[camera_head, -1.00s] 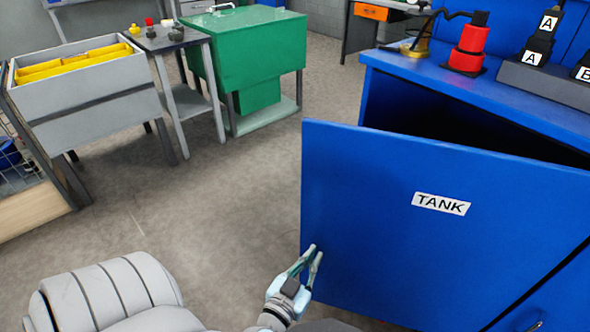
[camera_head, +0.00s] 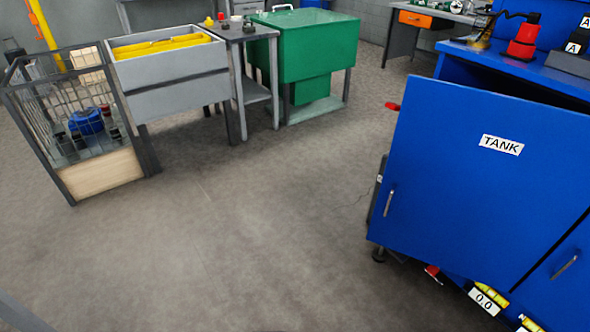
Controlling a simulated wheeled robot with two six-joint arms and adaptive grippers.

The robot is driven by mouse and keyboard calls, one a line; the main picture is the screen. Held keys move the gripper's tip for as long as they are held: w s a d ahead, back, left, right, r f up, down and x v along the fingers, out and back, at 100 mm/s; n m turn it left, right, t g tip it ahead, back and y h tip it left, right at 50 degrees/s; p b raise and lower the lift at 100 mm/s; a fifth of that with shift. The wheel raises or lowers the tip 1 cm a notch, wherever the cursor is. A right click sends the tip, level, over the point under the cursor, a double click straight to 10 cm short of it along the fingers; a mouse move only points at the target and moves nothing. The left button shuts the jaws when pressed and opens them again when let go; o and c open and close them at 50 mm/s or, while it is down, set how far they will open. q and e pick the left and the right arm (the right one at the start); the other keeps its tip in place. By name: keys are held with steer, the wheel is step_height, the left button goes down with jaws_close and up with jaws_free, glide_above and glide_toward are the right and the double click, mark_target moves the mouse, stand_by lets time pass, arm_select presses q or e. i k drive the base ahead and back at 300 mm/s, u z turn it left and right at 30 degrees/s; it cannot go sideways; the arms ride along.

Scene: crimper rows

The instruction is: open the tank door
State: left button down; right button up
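The blue tank door (camera_head: 455,195) stands at the right, with a white TANK label (camera_head: 501,145) on its upper part. A metal handle (camera_head: 389,203) is on its left side. The door stands partly open, swung out from the blue cabinet (camera_head: 520,66), and a dark gap shows behind its top edge. Most of the inside is hidden by the door. Neither of my grippers is in view.
A second blue door with its own handle (camera_head: 564,264) is at the lower right. Yellow-and-white gauges (camera_head: 487,300) show below the tank door. A wire cage (camera_head: 85,130), grey bin (camera_head: 175,98) and green cabinet (camera_head: 305,50) stand behind. The middle floor is clear.

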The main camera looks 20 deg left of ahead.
mark_target(478, 186)
steer(key=u, duration=0.25)
steer(key=k, duration=0.45)
steer(key=u, duration=0.45)
steer(key=i, duration=1.25)
steer(key=z, duration=1.15)
steer(key=i, duration=1.1)
steer(key=z, duration=0.75)
